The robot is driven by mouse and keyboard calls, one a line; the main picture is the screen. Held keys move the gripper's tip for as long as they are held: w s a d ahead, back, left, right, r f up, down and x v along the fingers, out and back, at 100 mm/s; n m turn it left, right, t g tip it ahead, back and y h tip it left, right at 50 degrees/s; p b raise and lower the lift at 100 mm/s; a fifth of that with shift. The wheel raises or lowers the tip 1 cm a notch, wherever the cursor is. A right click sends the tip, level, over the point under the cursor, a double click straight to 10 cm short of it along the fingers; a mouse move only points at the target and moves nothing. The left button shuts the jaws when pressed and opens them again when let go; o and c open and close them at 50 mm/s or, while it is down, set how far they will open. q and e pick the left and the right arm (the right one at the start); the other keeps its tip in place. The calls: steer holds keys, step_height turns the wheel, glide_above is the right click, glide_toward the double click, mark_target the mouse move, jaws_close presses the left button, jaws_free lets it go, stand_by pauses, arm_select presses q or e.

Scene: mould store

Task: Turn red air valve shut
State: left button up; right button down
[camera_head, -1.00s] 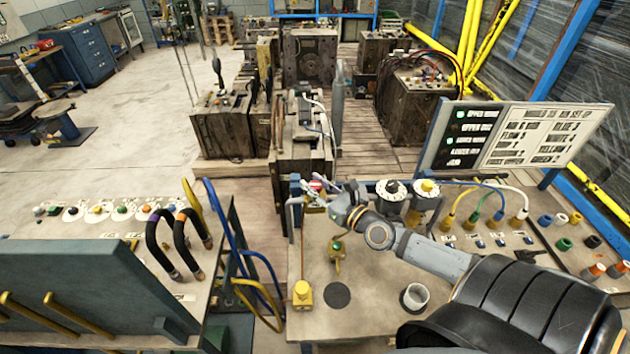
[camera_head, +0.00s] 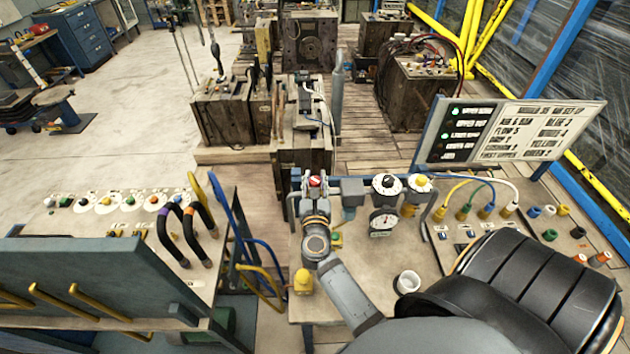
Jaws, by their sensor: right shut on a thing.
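The red air valve (camera_head: 315,181) is at the back left of the workbench panel (camera_head: 346,262), with its red and white top showing. My right gripper (camera_head: 314,191) is right at the valve and reaches it from the front. It is shut on the valve; its fingers and wrist hide the lower part of the valve. I cannot read exactly how far the handle is turned. My left gripper does not show.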

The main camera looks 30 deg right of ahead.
steer(key=shift+m+g+h+b, duration=0.3)
steer(key=shift+m+g+h, duration=0.25)
steer(key=shift+h, duration=0.25)
steer(key=c, duration=1)
jaws_free()
